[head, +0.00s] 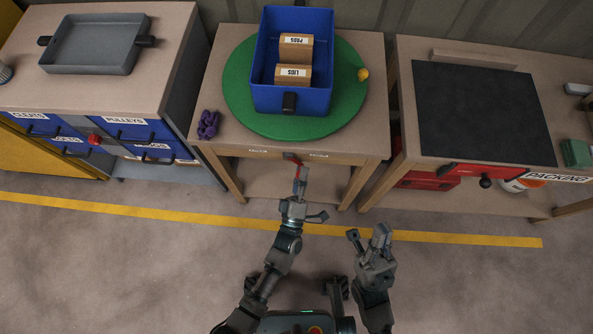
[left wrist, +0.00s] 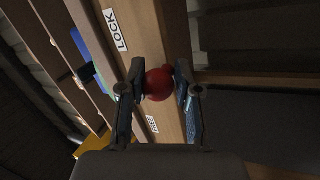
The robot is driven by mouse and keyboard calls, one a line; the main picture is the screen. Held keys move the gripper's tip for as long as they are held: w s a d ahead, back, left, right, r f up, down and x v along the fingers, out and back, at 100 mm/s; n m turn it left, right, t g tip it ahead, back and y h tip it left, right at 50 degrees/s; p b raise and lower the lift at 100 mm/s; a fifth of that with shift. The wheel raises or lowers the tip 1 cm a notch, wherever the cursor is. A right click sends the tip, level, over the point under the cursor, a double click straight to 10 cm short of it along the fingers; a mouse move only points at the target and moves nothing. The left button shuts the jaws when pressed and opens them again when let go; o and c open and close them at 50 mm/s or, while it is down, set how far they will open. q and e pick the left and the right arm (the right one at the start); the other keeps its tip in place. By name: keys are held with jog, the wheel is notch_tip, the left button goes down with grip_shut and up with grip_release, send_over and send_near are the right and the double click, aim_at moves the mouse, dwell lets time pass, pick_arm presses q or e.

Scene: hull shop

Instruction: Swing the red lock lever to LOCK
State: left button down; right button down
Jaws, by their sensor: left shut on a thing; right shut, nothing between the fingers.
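The red lock lever (head: 296,163) is on the front edge of the middle bench, between two small white labels. In the left wrist view its round red knob (left wrist: 159,84) sits between my fingers. The LOCK label (left wrist: 115,30) is above the knob there and the FREE label (left wrist: 152,124) below it, so the lever stands between the two. My left gripper (head: 301,178) is shut on the knob; it also shows in the left wrist view (left wrist: 160,90). The lever's pivot is hidden in that view. My right gripper (head: 381,231) is shut and empty above the floor.
On the middle bench a green turntable (head: 235,92) carries a blue bin (head: 291,99) with boxes inside. A purple object (head: 208,124) lies at its left. The floor in front is clear, crossed by a yellow line (head: 440,237).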

pick_arm(q)
jog(key=shift+d+r+n+y, duration=0.15)
jog(key=shift+d+n+y, duration=0.05)
jog(key=shift+n, duration=0.35)
jog(key=shift+d+r+n+y, duration=0.15)
jog(key=shift+n+y, duration=0.05)
jog(key=shift+n, duration=0.35)
jog(key=c, duration=0.9)
grip_release()
jog(key=shift+o, duration=0.2)
jog(key=shift+s, duration=0.1)
jog(key=shift+s+f, duration=0.2)
jog(key=shift+s, duration=0.1)
jog(key=v, duration=1.1)
jog(key=shift+f, duration=0.15)
